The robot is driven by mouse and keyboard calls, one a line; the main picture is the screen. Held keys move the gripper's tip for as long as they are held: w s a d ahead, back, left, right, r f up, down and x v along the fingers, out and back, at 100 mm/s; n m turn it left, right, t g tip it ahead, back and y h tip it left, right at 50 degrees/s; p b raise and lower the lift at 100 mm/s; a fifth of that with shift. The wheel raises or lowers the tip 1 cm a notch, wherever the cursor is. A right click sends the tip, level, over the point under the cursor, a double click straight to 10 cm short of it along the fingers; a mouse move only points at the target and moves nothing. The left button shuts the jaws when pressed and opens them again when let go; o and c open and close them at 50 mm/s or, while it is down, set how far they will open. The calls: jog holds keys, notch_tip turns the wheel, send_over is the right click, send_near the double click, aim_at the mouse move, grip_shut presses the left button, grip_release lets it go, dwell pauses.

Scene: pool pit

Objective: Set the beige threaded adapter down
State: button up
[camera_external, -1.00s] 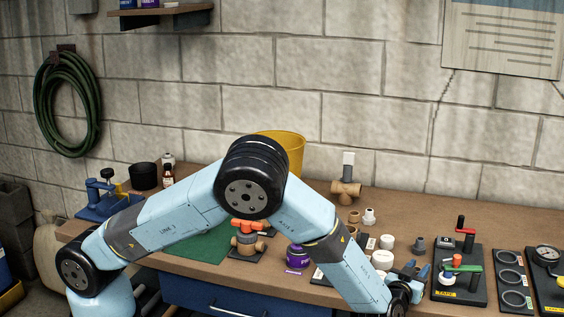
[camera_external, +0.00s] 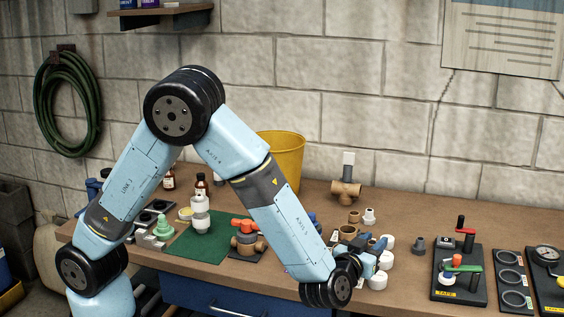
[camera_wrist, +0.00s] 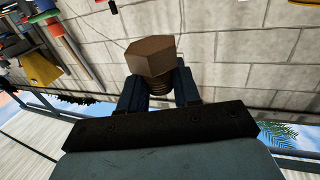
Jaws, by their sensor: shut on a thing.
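My gripper (camera_external: 374,252) is among the small fittings on the workbench in the external view. In the wrist view my gripper (camera_wrist: 158,86) is shut on the beige threaded adapter (camera_wrist: 150,57), which looks brown there. Its hexagonal head sticks out past the fingers and its threaded part sits between them. The wrist view looks toward the block wall, so no bench surface shows under the adapter. I cannot make out the adapter in the external view, nor whether it touches the bench.
White caps (camera_external: 377,281) stand close to my gripper. Behind are a tan fitting (camera_external: 354,216), a white fitting (camera_external: 369,217) and a brown tee (camera_external: 345,193). A grey fitting (camera_external: 418,245) and a black valve board (camera_external: 460,289) lie right. A yellow bucket (camera_external: 282,150) stands behind.

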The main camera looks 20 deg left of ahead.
jog(key=shift+s+a, duration=0.1)
jog(key=shift+r, duration=0.1)
jog(key=w+a+r+m+g+h, duration=0.1)
jog(key=w+r, duration=0.1)
jog(key=w, duration=0.3)
jog(key=w+a+r+m+h, duration=0.1)
jog(key=w+a+r+h, duration=0.15)
jog(key=w, duration=0.35)
jog(key=w+a+r, duration=0.2)
jog(key=w+a, duration=0.7)
jog(key=w+a+r, duration=0.2)
jog(key=w+a, duration=0.6)
jog(key=a, duration=0.1)
jog(key=w+a+n+t+y, duration=0.1)
jog(key=w+a+y, duration=0.3)
jog(key=a, duration=1.5)
jog(key=w+a+n+y, duration=0.4)
jog(key=w+a+y, duration=0.1)
jog(key=a, duration=1.5)
jog(key=shift+w+n+t, duration=0.15)
jog(key=shift+n+t, duration=0.15)
jog(key=shift+t, duration=0.1)
jog(key=shift+f, duration=0.1)
